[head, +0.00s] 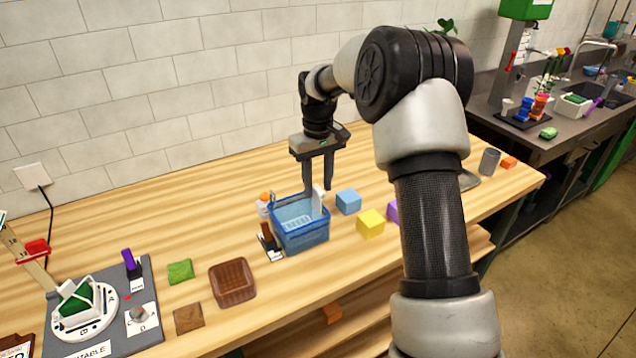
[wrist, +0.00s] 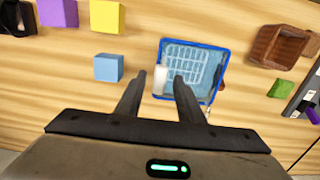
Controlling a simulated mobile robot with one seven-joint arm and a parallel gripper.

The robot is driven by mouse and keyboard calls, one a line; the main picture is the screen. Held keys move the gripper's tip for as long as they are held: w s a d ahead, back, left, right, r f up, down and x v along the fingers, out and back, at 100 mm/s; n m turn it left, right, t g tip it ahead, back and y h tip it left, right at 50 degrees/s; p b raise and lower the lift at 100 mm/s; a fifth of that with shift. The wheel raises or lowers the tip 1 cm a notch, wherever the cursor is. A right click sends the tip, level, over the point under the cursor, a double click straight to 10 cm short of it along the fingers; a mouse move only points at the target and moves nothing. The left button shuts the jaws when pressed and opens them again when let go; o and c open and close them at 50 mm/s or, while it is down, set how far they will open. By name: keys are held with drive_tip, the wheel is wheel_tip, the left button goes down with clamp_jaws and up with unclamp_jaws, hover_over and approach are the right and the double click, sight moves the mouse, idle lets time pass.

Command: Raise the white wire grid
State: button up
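The white wire grid (head: 297,222) lies low inside the blue basket (head: 304,240) on the wooden bench. In the wrist view the grid (wrist: 184,62) shows as pale bars within the basket's blue rim (wrist: 226,62). A pale upright piece (head: 317,203) stands at the basket's back right side; I cannot tell whether it belongs to the grid. My gripper (head: 318,188) points down above that side, open and empty. In the wrist view its fingertips (wrist: 160,80) are apart, with the pale piece (wrist: 160,84) showing in the gap between them.
A blue cube (head: 348,202), a yellow cube (head: 370,222) and a purple cube (head: 392,211) stand right of the basket. A small white bottle with an orange top (head: 263,205) is close on its left. A brown tray (head: 232,283) lies front left. The bench behind is clear.

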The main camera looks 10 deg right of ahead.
clamp_jaws()
wheel_tip(320, 180, up, 8)
drive_tip(key=p, duration=0.5)
drive_tip(key=shift+w, duration=0.15)
drive_tip(key=shift+r, duration=0.1)
drive_tip(key=shift+c, duration=0.3)
unclamp_jaws()
drive_tip(key=shift+r, duration=0.1)
drive_tip(key=shift+o, duration=0.3)
